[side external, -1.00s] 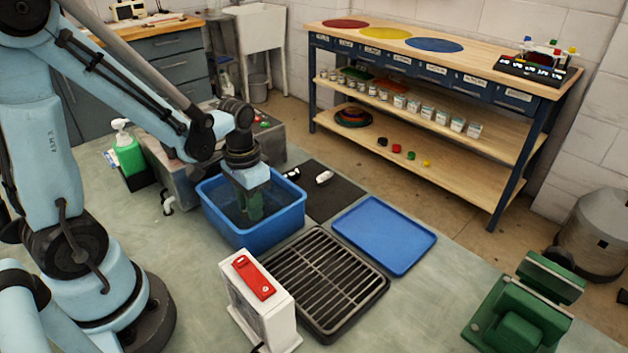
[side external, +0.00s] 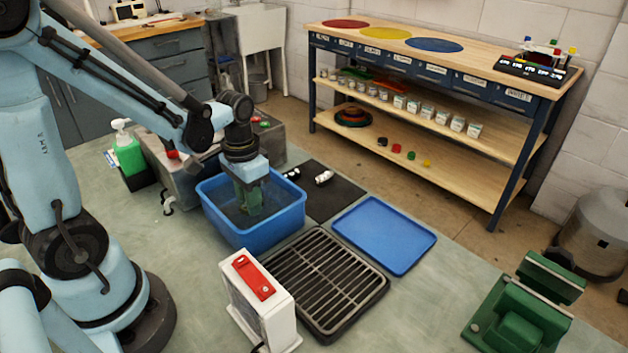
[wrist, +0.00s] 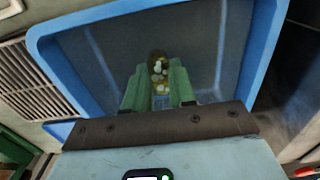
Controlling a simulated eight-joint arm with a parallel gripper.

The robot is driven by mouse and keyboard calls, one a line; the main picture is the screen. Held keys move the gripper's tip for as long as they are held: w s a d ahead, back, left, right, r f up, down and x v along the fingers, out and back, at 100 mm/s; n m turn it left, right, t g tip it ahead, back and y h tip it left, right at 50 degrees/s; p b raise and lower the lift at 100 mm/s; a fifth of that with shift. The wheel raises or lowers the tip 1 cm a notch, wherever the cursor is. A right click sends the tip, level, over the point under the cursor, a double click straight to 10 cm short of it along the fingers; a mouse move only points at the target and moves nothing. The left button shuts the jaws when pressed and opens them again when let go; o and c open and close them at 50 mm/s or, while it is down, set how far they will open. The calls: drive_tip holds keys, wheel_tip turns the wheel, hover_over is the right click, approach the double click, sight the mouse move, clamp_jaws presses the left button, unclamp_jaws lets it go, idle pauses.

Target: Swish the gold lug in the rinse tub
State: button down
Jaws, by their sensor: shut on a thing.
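The blue rinse tub (side external: 281,221) stands on the bench, and its rim also frames the wrist view (wrist: 273,45). My gripper (side external: 248,205) points down into the tub, with its green fingers below the rim. In the wrist view my gripper (wrist: 159,88) is shut on the gold lug (wrist: 158,66), which shows as a brownish-gold piece with pale spots between the fingertips. The lug is inside the tub; how deep it sits in the water is hard to tell. In the side view the lug is hidden by the fingers and tub wall.
A dark mat (side external: 333,200) with small silvery parts (side external: 324,177) lies right of the tub. A blue tray (side external: 385,235), a black drain rack (side external: 322,284) and a white box with a red top (side external: 258,300) are nearby. A green soap bottle (side external: 128,152) stands left.

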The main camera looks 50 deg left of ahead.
idle(0.3)
drive_tip(key=shift+f, duration=1.05)
drive_tip(key=shift+r, duration=0.1)
drive_tip(key=shift+r, duration=1)
drive_tip(key=shift+f, duration=0.1)
drive_tip(key=shift+f, duration=1)
drive_tip(key=shift+r, duration=1.1)
